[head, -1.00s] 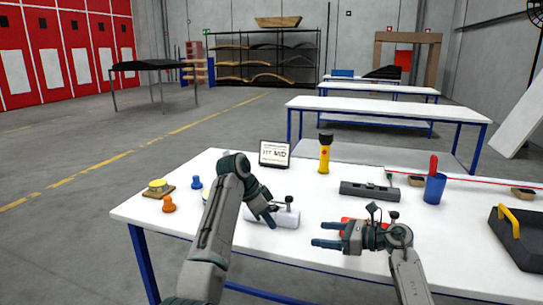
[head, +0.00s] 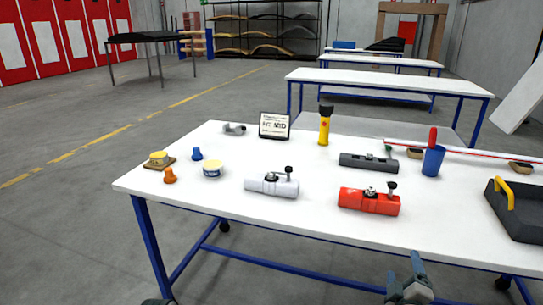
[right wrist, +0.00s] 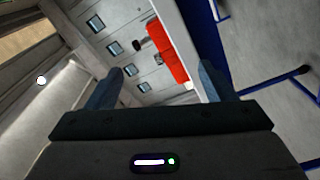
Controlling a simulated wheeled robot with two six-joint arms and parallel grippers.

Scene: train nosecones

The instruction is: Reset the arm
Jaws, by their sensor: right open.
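My right gripper (head: 404,270) is low at the bottom of the head view, in front of the table's near edge. Its fingers stand apart and nothing is between them; they also show spread in the right wrist view (right wrist: 160,80). Only a small dark piece, perhaps of my left arm, shows at the bottom left; my left gripper is out of sight. On the white table (head: 300,215) lie a red block with a black knob (head: 368,201), a white one (head: 270,186) and a dark grey one (head: 368,162). The red block also shows in the right wrist view (right wrist: 172,55).
The table also holds a yellow flashlight (head: 324,127), a sign (head: 274,125), a blue cup (head: 432,162), a black tray with a yellow handle (head: 525,212), a yellow-topped tub (head: 212,169) and small orange and blue pieces. Open floor lies left of the table.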

